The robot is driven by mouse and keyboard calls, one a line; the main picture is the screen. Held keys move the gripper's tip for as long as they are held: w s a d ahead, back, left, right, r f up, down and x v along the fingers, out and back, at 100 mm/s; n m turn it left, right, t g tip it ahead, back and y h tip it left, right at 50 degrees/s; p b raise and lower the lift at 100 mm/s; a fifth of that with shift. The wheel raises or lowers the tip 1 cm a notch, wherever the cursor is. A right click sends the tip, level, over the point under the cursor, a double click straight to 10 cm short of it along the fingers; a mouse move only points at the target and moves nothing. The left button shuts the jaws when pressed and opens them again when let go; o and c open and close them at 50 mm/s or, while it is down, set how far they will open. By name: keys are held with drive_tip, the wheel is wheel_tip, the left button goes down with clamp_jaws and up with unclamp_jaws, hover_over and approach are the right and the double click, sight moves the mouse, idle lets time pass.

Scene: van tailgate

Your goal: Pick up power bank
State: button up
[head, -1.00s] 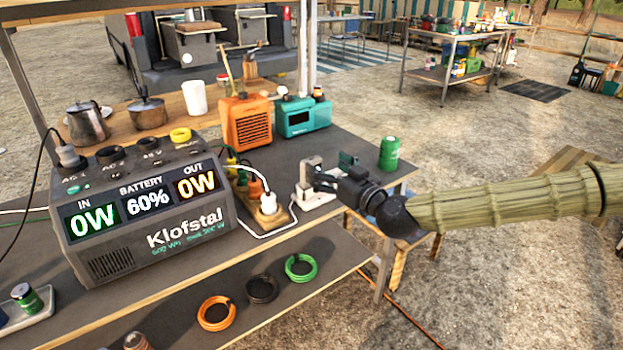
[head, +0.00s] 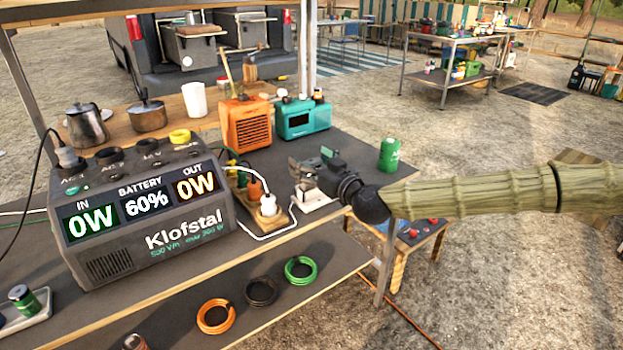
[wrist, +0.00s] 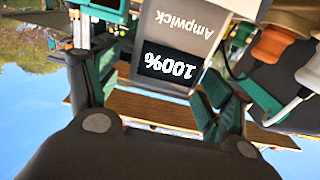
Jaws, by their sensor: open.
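The power bank (wrist: 178,38) is a light grey block marked "Ampwick", with a dark screen reading 100%. It appears upside down in the wrist view, between my two fingers. My gripper (head: 312,168) is open, with one dark-and-green finger on each side of the power bank; I cannot tell whether either touches it. In the head view my gripper hides most of the power bank. A white base (head: 315,207) shows below the gripper on the dark tabletop.
A big power station (head: 150,215) stands left. A power strip (head: 268,212) with a white plug and cable lies close beside the gripper. A green can (head: 389,154) stands just right, and a teal radio (head: 303,118) and orange speaker (head: 246,122) stand behind.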

drive_tip(key=c, duration=1.3)
drive_tip(key=shift+c, duration=0.4)
drive_tip(key=shift+r, duration=0.1)
